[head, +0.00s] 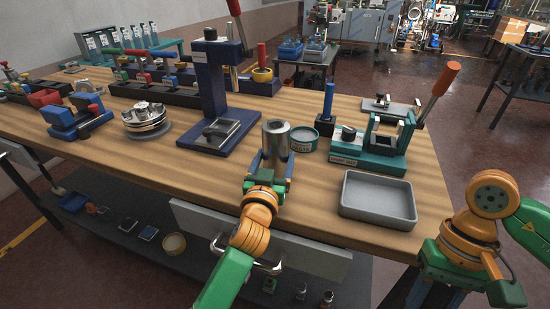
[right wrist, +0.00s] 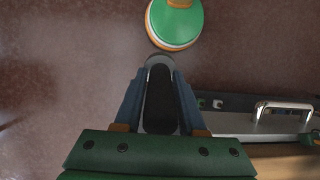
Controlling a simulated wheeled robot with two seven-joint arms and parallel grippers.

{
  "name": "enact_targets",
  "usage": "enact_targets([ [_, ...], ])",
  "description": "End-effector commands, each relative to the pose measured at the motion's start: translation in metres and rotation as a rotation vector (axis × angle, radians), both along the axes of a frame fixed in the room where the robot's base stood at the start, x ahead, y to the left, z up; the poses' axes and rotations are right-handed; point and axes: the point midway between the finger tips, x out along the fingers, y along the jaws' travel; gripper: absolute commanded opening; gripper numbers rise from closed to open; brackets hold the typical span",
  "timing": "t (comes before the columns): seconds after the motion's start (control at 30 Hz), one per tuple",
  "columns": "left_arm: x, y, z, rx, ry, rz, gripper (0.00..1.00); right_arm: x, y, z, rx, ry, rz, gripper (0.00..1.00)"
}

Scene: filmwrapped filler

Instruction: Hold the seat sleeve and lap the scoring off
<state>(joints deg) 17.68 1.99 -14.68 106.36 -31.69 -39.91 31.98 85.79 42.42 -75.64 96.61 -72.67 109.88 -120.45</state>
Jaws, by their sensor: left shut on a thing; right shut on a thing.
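A shiny metal sleeve (head: 276,138) stands upright at the middle of the bench, its dark bore facing up. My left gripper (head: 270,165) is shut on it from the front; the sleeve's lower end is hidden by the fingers. A blue-handled rod (head: 328,100) stands upright just behind a small teal tin (head: 304,139), right of the sleeve. My right gripper (right wrist: 160,85) is shut on a dark, rounded piece with a grey rim (right wrist: 159,62); I cannot tell what it is. In the head view the right arm is off the bench's front right, its fingertips hidden.
An empty grey tray (head: 378,199) lies at the bench's front right. A teal fixture (head: 368,158) with an orange-handled lever (head: 440,90) stands behind it. A blue press (head: 210,85) stands left of the sleeve, with a round metal stack (head: 145,118) farther left. A drawer handle (head: 245,262) juts below the bench edge.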

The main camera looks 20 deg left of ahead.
Motion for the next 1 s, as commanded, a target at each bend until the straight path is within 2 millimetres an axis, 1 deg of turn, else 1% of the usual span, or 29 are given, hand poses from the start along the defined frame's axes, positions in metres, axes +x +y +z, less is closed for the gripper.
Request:
enact_targets([
  [0.23, 0.0, -0.0002, 0.0017, 0.0, -0.003, -0.001, 0.0, 0.0, 0.0001, 0.0006, 0.0, 0.0, 0.0, 0.0],
  [0.67, 0.0, -0.0003, -0.0033, -0.001, -0.003, -0.001, 0.0, 0.0, 0.0, -0.0034, 0.0, 0.0, 0.0, 0.0],
  [0.7, 0.0, -0.0003, -0.0041, -0.001, -0.001, 0.0, 0.84, 0.0, 0.0, -0.0033, 0.0, 0.0, 0.0, 0.0],
  [0.77, 0.0, -0.0003, -0.0038, -0.001, -0.001, -0.001, 1.0, -0.0001, 0.0, -0.0031, 0.0, 0.0, 0.0, 0.0],
  [1.0, 0.0, -0.0002, -0.0038, -0.001, -0.001, 0.0, 1.0, 0.0, 0.0001, -0.003, 0.0, 0.0, 0.0, 0.0],
])
